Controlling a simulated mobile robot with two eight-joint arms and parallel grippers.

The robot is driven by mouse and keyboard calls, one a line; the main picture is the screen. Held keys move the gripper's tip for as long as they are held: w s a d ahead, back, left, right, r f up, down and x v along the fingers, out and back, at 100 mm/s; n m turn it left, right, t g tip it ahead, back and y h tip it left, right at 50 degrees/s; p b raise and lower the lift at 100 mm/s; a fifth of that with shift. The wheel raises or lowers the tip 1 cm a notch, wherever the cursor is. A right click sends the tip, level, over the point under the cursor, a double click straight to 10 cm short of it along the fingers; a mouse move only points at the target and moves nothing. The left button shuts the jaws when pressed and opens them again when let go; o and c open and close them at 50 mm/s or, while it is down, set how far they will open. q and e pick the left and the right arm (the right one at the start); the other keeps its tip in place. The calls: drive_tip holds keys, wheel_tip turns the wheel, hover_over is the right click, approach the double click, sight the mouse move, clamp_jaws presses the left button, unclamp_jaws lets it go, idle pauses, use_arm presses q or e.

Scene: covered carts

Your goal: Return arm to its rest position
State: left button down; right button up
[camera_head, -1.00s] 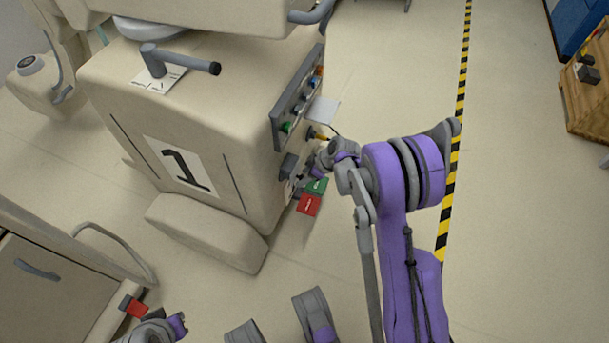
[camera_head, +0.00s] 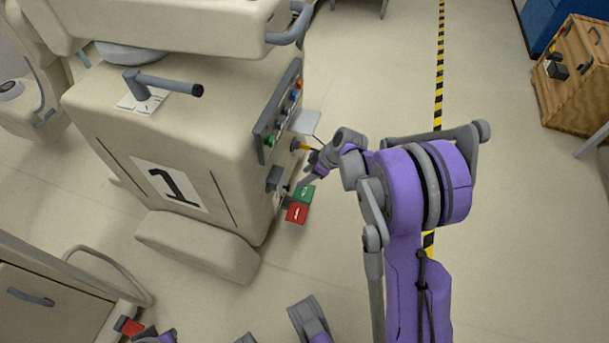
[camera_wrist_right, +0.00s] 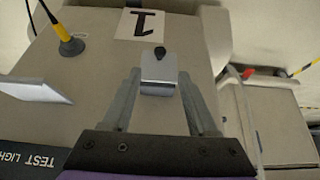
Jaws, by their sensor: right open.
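My right arm (camera_head: 418,190), purple and grey, reaches up from the bottom of the head view. Its elbow sticks out to the right and its wrist bends toward the side panel of the beige cart (camera_head: 225,130) marked 1. My right gripper (camera_head: 308,181) is beside that panel, partly hidden by its wrist. In the right wrist view the gripper (camera_wrist_right: 158,88) is open, with a grey block with a black knob (camera_wrist_right: 160,70) showing between the fingers. I cannot tell whether they touch it. Part of my left arm (camera_head: 165,337) shows at the lower left; its fingers are not clear.
Red (camera_head: 297,213) and green (camera_head: 304,194) tags are by the cart's panel. A second beige cart (camera_head: 50,310) with a curved rail is at the lower left. A wooden crate (camera_head: 575,85) stands at the upper right. Floor beyond the striped line (camera_head: 439,60) is mostly clear.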

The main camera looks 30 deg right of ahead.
idle(0.3)
drive_tip(key=s+a+r+m+h, duration=0.1)
drive_tip(key=s+a+r+m, duration=0.25)
drive_tip(key=s, duration=0.45)
drive_tip(key=s+a+r+m+h, duration=0.2)
drive_tip(key=s+a+r, duration=0.25)
drive_tip(key=s, duration=0.45)
drive_tip(key=s+a+r+m+h, duration=0.1)
drive_tip(key=s+a+r+m, duration=0.3)
drive_tip(key=s, duration=0.4)
use_arm(q)
wheel_tip(320, 180, up, 26)
drive_tip(key=w+t+p, duration=0.1)
drive_tip(key=p, duration=2.1)
drive_tip(key=shift+w+f, duration=0.15)
use_arm(e)
wheel_tip(320, 180, up, 25)
drive_tip(key=w+n, duration=0.1)
drive_tip(key=shift+w+a+f+t, duration=0.2)
drive_tip(key=shift+w+t, duration=0.15)
drive_tip(key=shift+t, duration=0.05)
drive_tip(key=shift+s, duration=0.1)
